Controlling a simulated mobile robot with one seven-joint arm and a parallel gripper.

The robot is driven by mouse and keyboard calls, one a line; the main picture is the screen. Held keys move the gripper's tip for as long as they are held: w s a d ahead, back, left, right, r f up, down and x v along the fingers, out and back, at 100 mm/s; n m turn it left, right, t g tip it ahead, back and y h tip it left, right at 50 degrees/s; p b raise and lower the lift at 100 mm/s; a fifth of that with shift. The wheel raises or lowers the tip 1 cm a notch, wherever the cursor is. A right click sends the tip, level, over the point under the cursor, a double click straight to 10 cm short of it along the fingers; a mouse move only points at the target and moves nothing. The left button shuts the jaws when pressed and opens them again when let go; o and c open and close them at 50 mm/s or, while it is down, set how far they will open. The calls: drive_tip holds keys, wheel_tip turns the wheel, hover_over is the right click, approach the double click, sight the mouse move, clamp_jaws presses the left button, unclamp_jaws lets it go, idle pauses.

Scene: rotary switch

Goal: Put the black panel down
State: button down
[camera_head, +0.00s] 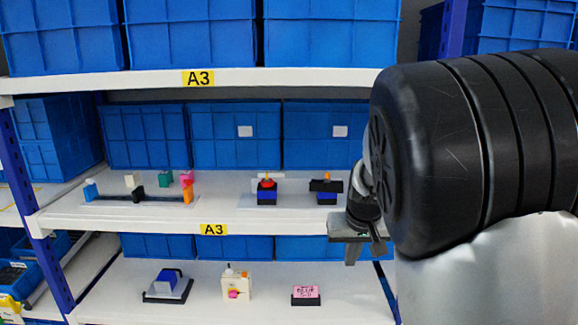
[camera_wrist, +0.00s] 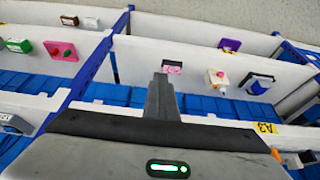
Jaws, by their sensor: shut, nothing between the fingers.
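A dark device with a wide black plate (camera_head: 326,186), a blue body and an orange knob stands on the middle shelf, left of my arm; I cannot tell for sure that it is the black panel. My gripper (camera_head: 352,258) hangs in front of the shelves at the right, below and right of that device and apart from it. In the wrist view my gripper (camera_wrist: 161,80) shows its fingers together, pointing up the picture, with nothing seen between them. A pink-faced block with black sides (camera_head: 306,295) lies on the lower shelf; it also shows beyond the fingertips in the wrist view (camera_wrist: 172,66).
A red-knobbed device (camera_head: 266,190) and a long black bar with coloured blocks (camera_head: 138,195) stand on the middle shelf. A white device (camera_head: 236,283) and a blue-and-black switch (camera_head: 168,286) stand on the lower shelf. Blue bins line the back. Bare shelf lies between the devices.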

drive_tip(key=s+r+p, duration=0.8)
drive_tip(key=p, duration=0.2)
drive_tip(key=shift+a+r, duration=0.25)
drive_tip(key=shift+r, duration=0.15)
